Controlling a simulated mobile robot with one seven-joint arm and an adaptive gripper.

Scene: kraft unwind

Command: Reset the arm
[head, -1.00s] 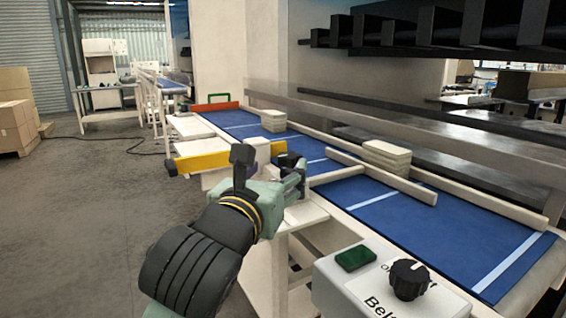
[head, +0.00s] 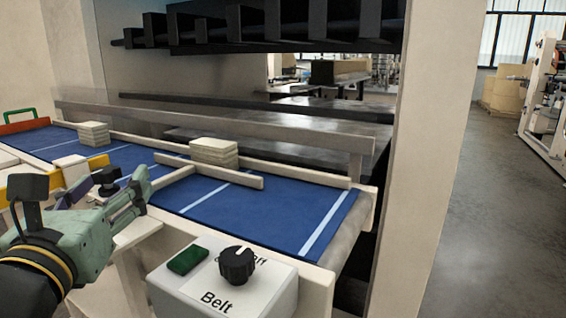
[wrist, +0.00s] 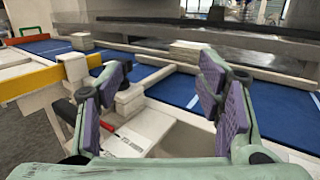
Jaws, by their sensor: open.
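My gripper (head: 118,190) is at the left of the head view, in front of the near edge of the blue belt (head: 275,210). In the wrist view my gripper (wrist: 165,105) has its two purple-padded fingers wide apart with nothing between them. Beyond the fingers are the belt's near edge and a white ledge. My arm enters from the lower left of the head view.
A control box (head: 222,285) marked "Belt" has a black knob (head: 237,264) and a green button (head: 188,260). Two pale stacks (head: 94,134) (head: 214,152) sit on the belt beside cream rails. A yellow bar (wrist: 40,82) is left of the gripper. Open floor (head: 480,220) lies right.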

